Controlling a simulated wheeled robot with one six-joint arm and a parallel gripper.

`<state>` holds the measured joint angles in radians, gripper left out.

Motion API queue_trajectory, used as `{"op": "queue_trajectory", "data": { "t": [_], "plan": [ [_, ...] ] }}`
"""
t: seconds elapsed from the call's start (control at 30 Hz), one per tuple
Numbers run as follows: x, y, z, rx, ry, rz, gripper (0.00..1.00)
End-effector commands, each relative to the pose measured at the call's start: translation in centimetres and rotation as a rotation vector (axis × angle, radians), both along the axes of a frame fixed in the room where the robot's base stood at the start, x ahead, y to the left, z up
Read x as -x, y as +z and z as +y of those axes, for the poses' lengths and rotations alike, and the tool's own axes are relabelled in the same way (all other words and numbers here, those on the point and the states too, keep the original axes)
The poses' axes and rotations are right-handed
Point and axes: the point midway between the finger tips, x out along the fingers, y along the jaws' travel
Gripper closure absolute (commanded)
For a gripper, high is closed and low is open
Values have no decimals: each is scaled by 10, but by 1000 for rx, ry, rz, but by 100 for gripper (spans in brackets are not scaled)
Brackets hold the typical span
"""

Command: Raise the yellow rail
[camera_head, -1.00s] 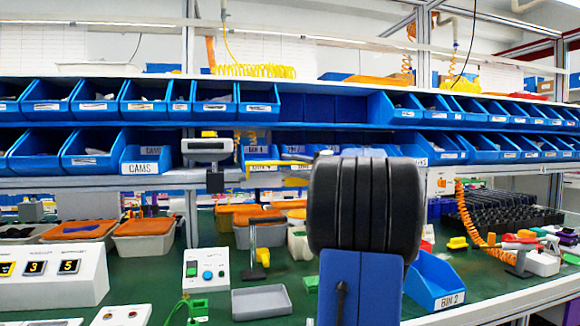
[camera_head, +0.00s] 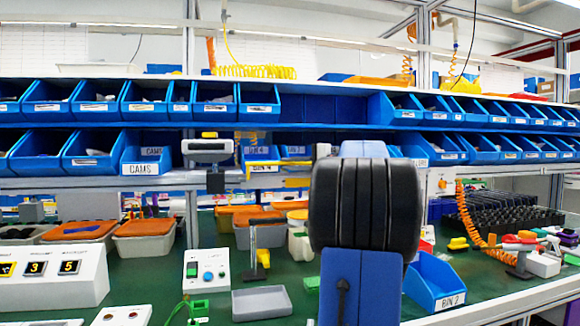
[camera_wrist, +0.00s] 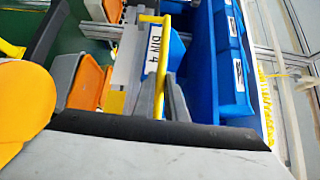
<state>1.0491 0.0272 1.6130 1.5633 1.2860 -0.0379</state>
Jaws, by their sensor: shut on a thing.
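The yellow rail (camera_wrist: 161,60) shows in the wrist view as a thin bar with a short bend at its top end. It runs down between the two grey fingers of my gripper (camera_wrist: 159,98). My gripper is shut on it. The rail's lower end is hidden by the fingers and the wrist. In the head view my arm's dark joint covers most of the gripper and the place where it holds the rail.
A blue bin labelled BIN 4 (camera_wrist: 200,60) is close beside my gripper. A grey box with an orange lid (camera_wrist: 88,82) is to its left. On the green bench stand a button box (camera_head: 206,270), a grey tray (camera_head: 262,303) and a blue bin labelled BIN 2 (camera_head: 435,282).

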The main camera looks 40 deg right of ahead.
Motion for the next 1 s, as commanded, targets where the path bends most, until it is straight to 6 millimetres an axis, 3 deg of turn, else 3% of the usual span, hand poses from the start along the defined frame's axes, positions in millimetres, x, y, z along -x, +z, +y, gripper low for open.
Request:
{"op": "queue_trajectory", "data": {
  "t": [0.43,0.47,0.5,0.53,0.87,1.0],
  "plan": [
    [-2,-1,-2,-21,-3,34,100],
    [-2,-1,-2,-21,-3,34,81],
    [-2,-1,-2,-21,-3,34,72],
    [-2,0,-2,-21,-3,34,70],
    [0,0,-2,-20,-3,33,70],
    [12,1,-5,-19,-4,31,70]
  ]
}}
